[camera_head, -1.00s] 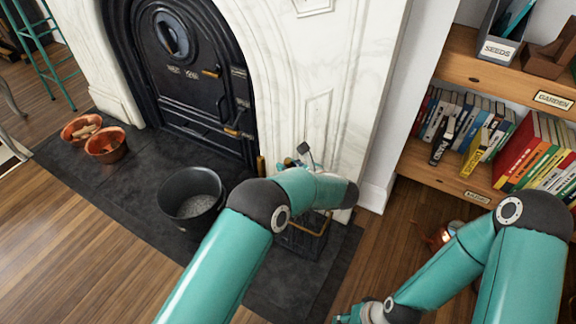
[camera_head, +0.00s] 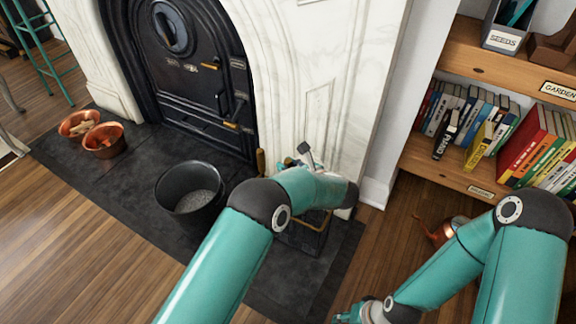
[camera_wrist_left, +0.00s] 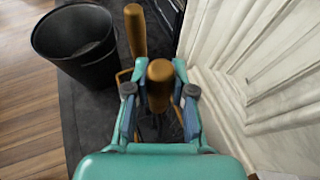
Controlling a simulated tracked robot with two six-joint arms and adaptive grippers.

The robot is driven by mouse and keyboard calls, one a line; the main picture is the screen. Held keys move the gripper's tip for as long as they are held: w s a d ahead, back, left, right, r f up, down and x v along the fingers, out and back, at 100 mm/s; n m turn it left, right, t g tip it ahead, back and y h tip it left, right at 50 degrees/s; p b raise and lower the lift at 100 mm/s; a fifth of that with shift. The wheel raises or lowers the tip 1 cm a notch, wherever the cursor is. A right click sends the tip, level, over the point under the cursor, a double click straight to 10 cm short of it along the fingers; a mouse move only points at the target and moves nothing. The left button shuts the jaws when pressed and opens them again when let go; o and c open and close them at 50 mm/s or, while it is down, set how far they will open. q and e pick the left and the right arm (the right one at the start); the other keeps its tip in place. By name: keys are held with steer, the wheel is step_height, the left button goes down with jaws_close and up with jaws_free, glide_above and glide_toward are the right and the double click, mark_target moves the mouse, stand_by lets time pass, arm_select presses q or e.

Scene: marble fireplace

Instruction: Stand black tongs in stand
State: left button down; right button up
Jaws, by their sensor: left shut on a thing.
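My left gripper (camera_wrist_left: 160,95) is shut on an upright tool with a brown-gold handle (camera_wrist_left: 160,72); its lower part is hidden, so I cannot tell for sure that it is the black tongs. In the head view my left gripper (camera_head: 291,162) is mostly hidden behind my arm. A dark stand with a brass rail (camera_head: 303,236) is partly visible below that arm. In the left wrist view thin brass rails show beside and beneath the gripper. My right gripper (camera_head: 347,313) is at the bottom edge, partly cut off; its fingers do not show clearly.
A black bucket (camera_head: 190,190) stands on the dark hearth (camera_head: 120,195), left of my left arm. Another brown handle (camera_wrist_left: 135,30) stands beyond the gripper. The white marble fireplace (camera_head: 305,70) rises close behind. A copper vessel (camera_head: 440,230) sits by the bookshelf (camera_head: 440,166).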

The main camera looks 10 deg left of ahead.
arm_select(q)
steer(key=c, duration=0.9)
jaws_free()
steer(key=shift+r, duration=0.1)
step_height(320, 180, up, 10)
steer(key=shift+f, duration=0.1)
steer(key=shift+a, duration=0.1)
